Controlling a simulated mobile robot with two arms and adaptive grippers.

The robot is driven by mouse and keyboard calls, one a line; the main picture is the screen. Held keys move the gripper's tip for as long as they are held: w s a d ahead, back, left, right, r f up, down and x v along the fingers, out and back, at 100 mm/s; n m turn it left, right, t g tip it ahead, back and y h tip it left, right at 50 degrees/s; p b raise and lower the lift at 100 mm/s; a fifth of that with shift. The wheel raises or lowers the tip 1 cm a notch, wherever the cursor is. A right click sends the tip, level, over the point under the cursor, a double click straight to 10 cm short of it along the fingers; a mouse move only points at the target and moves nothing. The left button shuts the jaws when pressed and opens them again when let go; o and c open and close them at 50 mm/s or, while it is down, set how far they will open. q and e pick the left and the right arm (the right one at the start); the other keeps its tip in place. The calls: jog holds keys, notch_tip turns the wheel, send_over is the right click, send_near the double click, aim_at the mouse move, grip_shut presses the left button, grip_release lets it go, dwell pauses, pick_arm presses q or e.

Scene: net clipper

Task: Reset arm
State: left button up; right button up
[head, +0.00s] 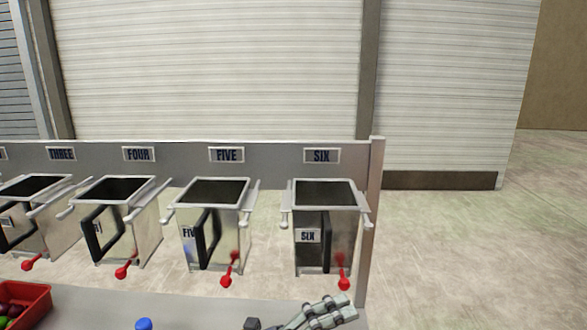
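Part of one of my grippers (344,308) shows at the bottom edge, right of centre. Its grey jointed fingers lie close together and point up and to the right. I see nothing held in them. The palm and arm are below the frame, so I cannot tell which arm it is or whether it is open or shut. A small dark piece (252,324) shows just left of it; I cannot tell what it is.
A grey rack (372,220) holds a row of metal bins with black and red handles, including bin five (234,235) and bin six (345,235). A red crate (40,308) with round items is at bottom left. A blue-topped object (143,323) is cut off. Floor at right is clear.

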pick_arm(q)
jog(key=w+a+r+n+t+y, duration=0.1)
jog(key=w+a+n+t+y, duration=0.2)
jog(key=a+n+t+y, duration=0.35)
jog(key=w+a+r+n+t+y, duration=0.1)
jog(key=w+a+n+t+y, duration=0.3)
jog(key=a+n+t, duration=0.65)
jog(key=s+a+f+n+g+y, duration=0.2)
jog(key=a+f+n+g+y, duration=0.3)
jog(key=f, duration=0.3)
jog(key=s+a+f+n+g+y, duration=0.35)
jog(key=a+f+n+y, duration=0.2)
jog(key=f+n, duration=0.2)
jog(key=s+f+g+h, duration=0.1)
jog(key=s+f+g, duration=0.5)
jog(key=s+f, duration=0.3)
jog(key=s+f+g+h, duration=0.1)
jog(key=s+f+g, duration=0.5)
jog(key=s, duration=0.6)
notch_tip(320, 180, down, 26)
jog(key=s, duration=0.1)
jog(key=s+a+f+g, duration=0.1)
jog(key=s+f, duration=0.7)
jog(key=s+a+f, duration=0.2)
jog(key=s+f, duration=0.6)
jog(key=s, duration=0.1)
jog(key=shift+s+a+g, duration=0.15)
jog(key=shift+a+g, duration=0.15)
jog(key=shift+g, duration=0.05)
